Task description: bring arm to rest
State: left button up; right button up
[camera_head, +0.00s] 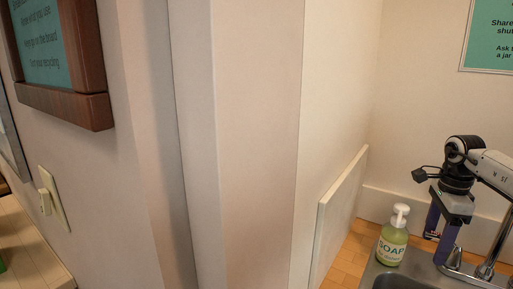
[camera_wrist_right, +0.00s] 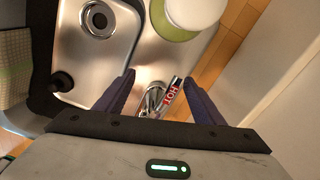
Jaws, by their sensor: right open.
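My right arm comes in from the right edge of the head view. My right gripper (camera_head: 440,234) points down over the sink area, just right of the soap bottle. Its two dark blue fingers are apart, and in the wrist view my right gripper (camera_wrist_right: 160,84) is open with nothing held. A chrome tap part with a red HOT label (camera_wrist_right: 169,93) shows between and beyond the fingers. I cannot tell how far below them it is. My left gripper is not in view.
A green soap bottle (camera_head: 391,240) with a white pump stands by the metal sink (camera_head: 372,274). A chrome tap (camera_head: 487,268) is close to the right gripper. A white panel (camera_head: 338,212) and a wall corner (camera_head: 245,150) stand to the left.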

jog(key=m, duration=0.1)
jog(key=w+m, duration=0.1)
jog(key=m, duration=0.1)
jog(key=shift+w+d, duration=0.25)
jog(key=shift+d, duration=0.15)
jog(key=shift+m, duration=0.5)
notch_tip(320, 180, up, 7)
jog(key=shift+w+d+f, duration=0.1)
jog(key=shift+f, duration=0.05)
notch_tip(320, 180, down, 6)
jog(key=shift+d+f, duration=0.1)
jog(key=shift+f, duration=0.35)
jog(key=s+n, duration=0.1)
jog(key=n, duration=0.1)
jog(key=s+a+n, duration=0.1)
jog(key=n, duration=0.2)
jog(key=shift+s+a+r, duration=0.1)
jog(key=shift+s+a, duration=0.05)
jog(key=shift+s, duration=0.05)
